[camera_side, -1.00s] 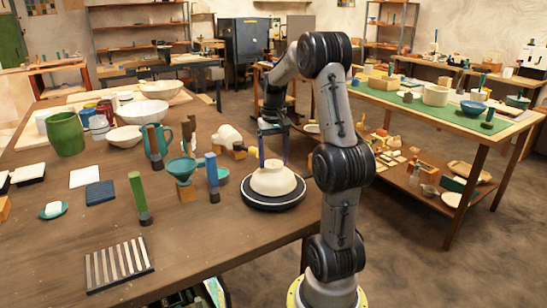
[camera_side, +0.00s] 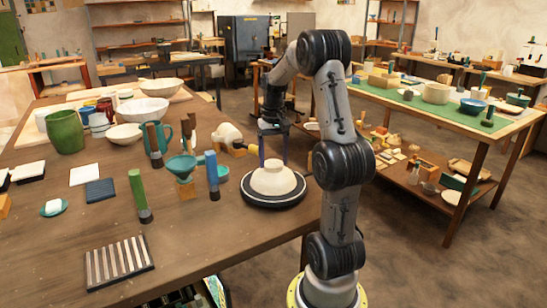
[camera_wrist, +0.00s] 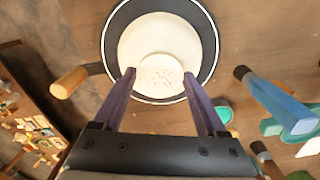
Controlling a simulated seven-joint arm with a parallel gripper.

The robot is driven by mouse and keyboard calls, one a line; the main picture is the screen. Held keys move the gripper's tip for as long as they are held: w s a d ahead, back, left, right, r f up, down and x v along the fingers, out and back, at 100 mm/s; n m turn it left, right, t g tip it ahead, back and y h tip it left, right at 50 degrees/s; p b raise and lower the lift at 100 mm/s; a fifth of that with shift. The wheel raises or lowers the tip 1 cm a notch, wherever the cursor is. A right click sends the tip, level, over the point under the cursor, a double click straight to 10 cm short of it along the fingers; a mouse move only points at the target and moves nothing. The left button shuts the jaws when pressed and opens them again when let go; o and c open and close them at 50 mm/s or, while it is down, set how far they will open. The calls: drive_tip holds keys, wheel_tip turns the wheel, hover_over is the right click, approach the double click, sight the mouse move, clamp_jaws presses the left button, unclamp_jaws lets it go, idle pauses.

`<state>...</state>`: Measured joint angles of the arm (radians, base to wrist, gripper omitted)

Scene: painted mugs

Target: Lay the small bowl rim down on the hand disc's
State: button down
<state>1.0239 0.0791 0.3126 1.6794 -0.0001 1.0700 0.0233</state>
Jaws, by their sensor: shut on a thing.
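The small cream bowl (camera_side: 272,182) is rim down on the dark hand disc (camera_side: 262,202), its foot upward. In the wrist view the bowl (camera_wrist: 140,45) lies inside the pale ring of the disc (camera_wrist: 112,38), looking roughly centred. My gripper (camera_side: 272,158) is above the bowl. In the wrist view its two purple fingers (camera_wrist: 160,76) stand on opposite sides of the bowl's round foot and are shut on it. Whether the rim touches the disc all round cannot be seen.
A blue post with a dark base (camera_side: 212,178), a teal cup (camera_side: 182,168) and a green post (camera_side: 138,192) stand left of the disc. A wooden handle (camera_wrist: 68,82) lies close beside the disc. The table's front middle is clear, right of the striped board (camera_side: 120,263).

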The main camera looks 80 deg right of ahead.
unclamp_jaws()
drive_tip(key=shift+f, duration=0.1)
idle(0.4)
drive_tip(key=shift+r, duration=3.05)
